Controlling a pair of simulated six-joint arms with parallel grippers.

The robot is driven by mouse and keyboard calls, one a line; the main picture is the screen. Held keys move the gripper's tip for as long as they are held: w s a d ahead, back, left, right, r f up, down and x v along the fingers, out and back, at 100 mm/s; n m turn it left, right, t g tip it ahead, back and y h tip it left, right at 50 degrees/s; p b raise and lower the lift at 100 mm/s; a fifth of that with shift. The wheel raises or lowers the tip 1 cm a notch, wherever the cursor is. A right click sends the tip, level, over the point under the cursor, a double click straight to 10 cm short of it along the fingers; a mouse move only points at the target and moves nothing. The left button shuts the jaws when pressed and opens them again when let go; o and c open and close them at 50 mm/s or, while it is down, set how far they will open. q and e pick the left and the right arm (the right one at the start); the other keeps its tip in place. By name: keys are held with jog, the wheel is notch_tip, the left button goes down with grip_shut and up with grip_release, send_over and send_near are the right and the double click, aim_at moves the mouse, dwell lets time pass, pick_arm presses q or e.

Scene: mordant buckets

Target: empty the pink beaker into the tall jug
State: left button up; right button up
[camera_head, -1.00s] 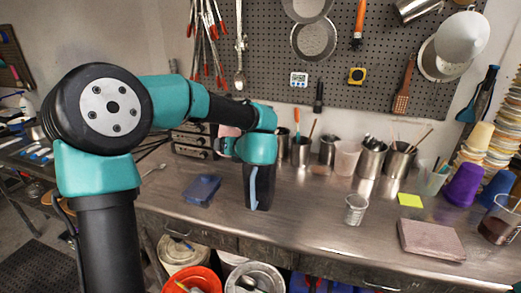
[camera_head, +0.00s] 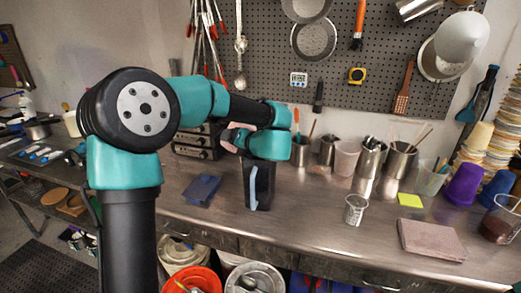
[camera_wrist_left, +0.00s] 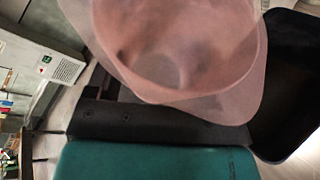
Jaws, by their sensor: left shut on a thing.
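The pink beaker (camera_wrist_left: 185,50) is see-through and fills the upper part of the left wrist view, with its wide mouth showing. I cannot make out its contents. My left gripper (camera_wrist_left: 150,120) is shut on it. In the head view only a bit of the beaker (camera_head: 235,132) shows, left of my teal wrist, and the fingers are hidden. The tall jug (camera_head: 265,184), black with a pale blue strip, stands upright on the bench just under my wrist. A black shape at the right of the left wrist view (camera_wrist_left: 292,75) looks like this jug, beside the beaker. My right gripper is not in view.
A small clear cup (camera_head: 355,209), a yellow pad (camera_head: 409,200) and a brownish slab (camera_head: 431,240) lie to the right. Metal tool pots (camera_head: 370,158) line the back. Free steel bench lies between jug and cup.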

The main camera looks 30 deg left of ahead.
pick_arm(q)
jog(key=shift+r+m+y, duration=0.3)
jog(key=shift+r+m, duration=0.05)
jog(key=shift+m, duration=0.05)
jog(key=shift+f+m+g, duration=0.2)
jog(key=shift+m+g, duration=0.1)
jog(key=shift+m, duration=0.3)
dwell(0.8)
jog(key=shift+r+m+y, duration=0.55)
jog(key=shift+m+y, duration=0.05)
jog(key=shift+m, duration=0.1)
dwell(0.4)
jog(key=shift+w+d+f+m+g+y, duration=0.1)
jog(key=shift+w+f+m+g+y, duration=0.15)
jog(key=shift+m, duration=0.45)
dwell(0.9)
jog(key=shift+w+d+f+m+y, duration=0.15)
jog(key=shift+w+d+m+y, duration=0.3)
jog(key=shift+m, duration=0.25)
dwell(1.0)
jog(key=shift+w+f+m, duration=0.2)
jog(key=shift+m, duration=0.4)
dwell(0.4)
